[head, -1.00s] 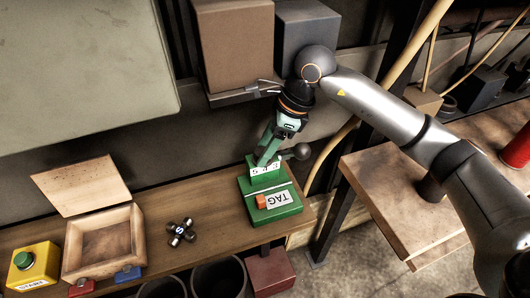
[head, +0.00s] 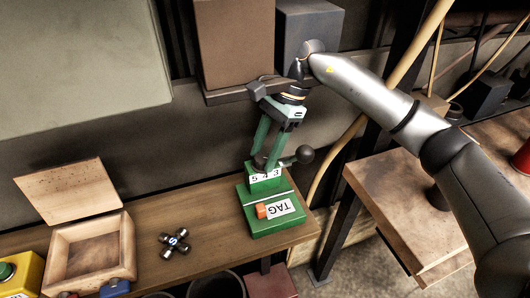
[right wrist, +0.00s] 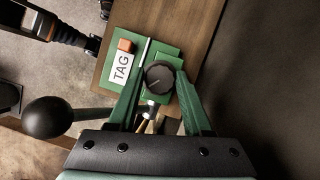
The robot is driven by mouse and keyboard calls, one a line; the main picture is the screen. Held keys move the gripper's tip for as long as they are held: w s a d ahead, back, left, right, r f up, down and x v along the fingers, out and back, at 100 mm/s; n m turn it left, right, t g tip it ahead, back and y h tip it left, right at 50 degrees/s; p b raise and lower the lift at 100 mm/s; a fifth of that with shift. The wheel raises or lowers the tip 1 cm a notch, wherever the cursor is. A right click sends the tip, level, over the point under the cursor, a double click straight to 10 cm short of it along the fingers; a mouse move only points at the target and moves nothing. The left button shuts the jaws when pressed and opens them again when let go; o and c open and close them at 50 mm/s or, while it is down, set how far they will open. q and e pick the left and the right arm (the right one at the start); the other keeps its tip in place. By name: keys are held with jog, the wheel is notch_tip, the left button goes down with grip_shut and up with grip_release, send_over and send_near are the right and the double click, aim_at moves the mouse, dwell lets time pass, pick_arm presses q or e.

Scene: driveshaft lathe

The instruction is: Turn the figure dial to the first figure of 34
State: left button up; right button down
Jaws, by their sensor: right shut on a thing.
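A green tag press (head: 262,222) stands at the right end of the wooden bench. A white strip (head: 264,177) on its raised block shows figures that look like 5 4 3, small and hard to read. My right gripper (head: 266,164) is above this block, pointing down. In the right wrist view its green fingers are shut on the dark round figure dial (right wrist: 160,77), one on each side. A dark arm part with an orange ring (right wrist: 58,33), apparently my left arm, shows at upper left there; its fingers are not clear.
A lever with a dark ball (head: 304,154) sticks out right of the press, close to my gripper. A TAG plate (head: 279,208) and orange block (head: 261,211) lie on the press. A cross-shaped handle (head: 174,243) and open wooden box (head: 92,252) are to the left.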

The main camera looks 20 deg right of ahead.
dwell(0.4)
jog(key=shift+c, duration=1.6)
grip_release()
jog(key=v, duration=1.2)
jog(key=shift+r, duration=0.2)
jog(key=shift+w, duration=0.1)
